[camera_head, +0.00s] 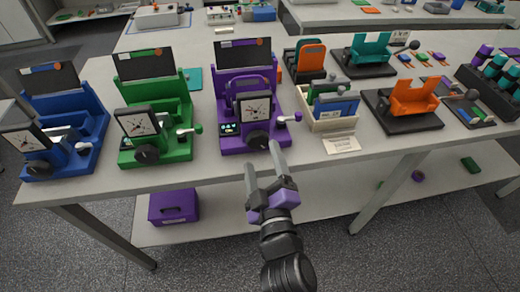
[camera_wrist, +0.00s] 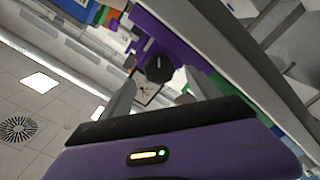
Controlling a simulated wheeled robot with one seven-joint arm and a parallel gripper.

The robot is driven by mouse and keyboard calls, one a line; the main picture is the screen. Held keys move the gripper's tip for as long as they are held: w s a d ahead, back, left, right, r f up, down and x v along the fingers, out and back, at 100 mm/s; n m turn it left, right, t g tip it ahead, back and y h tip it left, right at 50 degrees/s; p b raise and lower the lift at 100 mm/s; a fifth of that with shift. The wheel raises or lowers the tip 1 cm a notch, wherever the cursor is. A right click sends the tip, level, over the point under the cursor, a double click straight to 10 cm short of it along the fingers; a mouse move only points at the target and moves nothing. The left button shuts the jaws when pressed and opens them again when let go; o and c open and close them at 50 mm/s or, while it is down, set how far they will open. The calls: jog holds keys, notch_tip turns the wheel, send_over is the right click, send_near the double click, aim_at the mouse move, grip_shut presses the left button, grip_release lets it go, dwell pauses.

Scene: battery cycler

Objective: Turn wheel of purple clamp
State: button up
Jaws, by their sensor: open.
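The purple clamp (camera_head: 226,142) stands upright near the front edge of the table, with a dial gauge (camera_head: 254,107) on its front. Its black wheel (camera_head: 258,140) sits low on the front, below the dial. My gripper (camera_head: 264,160) is open and empty, just in front of the table edge and below the wheel in the head view. In the wrist view the wheel (camera_wrist: 159,68) shows beyond and between the two fingers of my gripper (camera_wrist: 159,80). The fingers appear apart from the wheel.
A small lever with a purple knob (camera_head: 297,117) sticks out right of the wheel. A green clamp (camera_head: 180,150) and a blue clamp (camera_head: 85,165) stand to the left. A cream bin (camera_head: 325,124) stands right. A purple box (camera_head: 174,206) lies on the lower shelf.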

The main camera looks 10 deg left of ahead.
aim_at(258, 143)
jog(key=v, duration=0.3)
dwell(0.8)
jog(key=shift+w+a+r+m+p, duration=0.1)
jog(key=shift+w+a+m+p, duration=0.3)
jog(key=shift+w+m, duration=1.15)
jog(key=shift+w+a+m+p, duration=0.4)
jog(key=shift+w+m, duration=0.7)
jog(key=shift+m, duration=0.8)
jog(key=shift+w+a+r+m+p, duration=0.1)
jog(key=shift+w+a+m+p, duration=0.3)
jog(key=shift+w+m, duration=1.15)
jog(key=shift+s+d, duration=0.1)
jog(key=shift+s, duration=0.1)
